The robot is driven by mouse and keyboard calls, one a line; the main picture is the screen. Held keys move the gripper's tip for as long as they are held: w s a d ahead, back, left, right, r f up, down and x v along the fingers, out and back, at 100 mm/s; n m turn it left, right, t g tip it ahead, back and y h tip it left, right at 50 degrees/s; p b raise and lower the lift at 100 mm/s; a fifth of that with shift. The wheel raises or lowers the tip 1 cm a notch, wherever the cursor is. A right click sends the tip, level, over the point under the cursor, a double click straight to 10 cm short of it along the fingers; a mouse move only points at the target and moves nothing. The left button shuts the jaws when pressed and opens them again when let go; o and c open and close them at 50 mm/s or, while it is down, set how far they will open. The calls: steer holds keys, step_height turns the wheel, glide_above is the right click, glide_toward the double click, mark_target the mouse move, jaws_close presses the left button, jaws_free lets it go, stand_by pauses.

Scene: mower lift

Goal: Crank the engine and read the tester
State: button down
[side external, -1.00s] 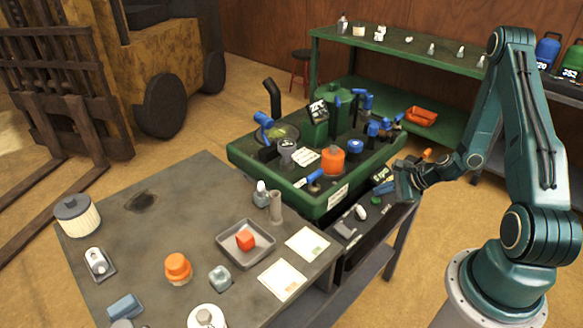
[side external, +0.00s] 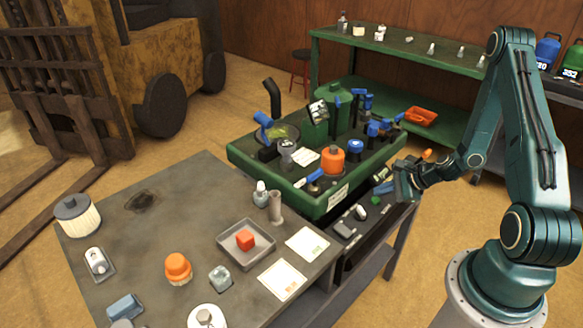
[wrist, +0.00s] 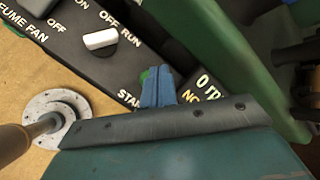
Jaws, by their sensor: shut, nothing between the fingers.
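My gripper (wrist: 157,88) is shut and empty. Its blue fingertips cover most of a green button (wrist: 144,76) beside the partly hidden "STA" lettering on a black control panel (wrist: 185,68). I cannot tell whether they press it. A silver rotary knob (wrist: 100,39) sits left of the fingers, near OFF and RUN labels. White text reading "0 rp" (wrist: 208,87) is partly cut off by my gripper. In the side view my gripper (side external: 384,187) is at the panel beside the green engine tray (side external: 330,200). A black-and-white face (side external: 318,111) stands on the engine, its reading too small to tell.
A grey table (side external: 190,215) in front holds an orange-capped bottle (side external: 178,268), a small tray (side external: 262,240) with a red cube, and two cards. The green tray is crowded with an orange canister (side external: 332,160) and blue parts. A green bench (side external: 400,62) stands behind.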

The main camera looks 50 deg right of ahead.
mark_target(380, 200)
steer(key=shift+f, duration=0.9)
stand_by(1.6)
steer(key=shift+r, duration=0.25)
stand_by(2.4)
steer(key=shift+r, duration=0.65)
steer(key=shift+r, duration=0.1)
steer(key=shift+r, duration=2.45)
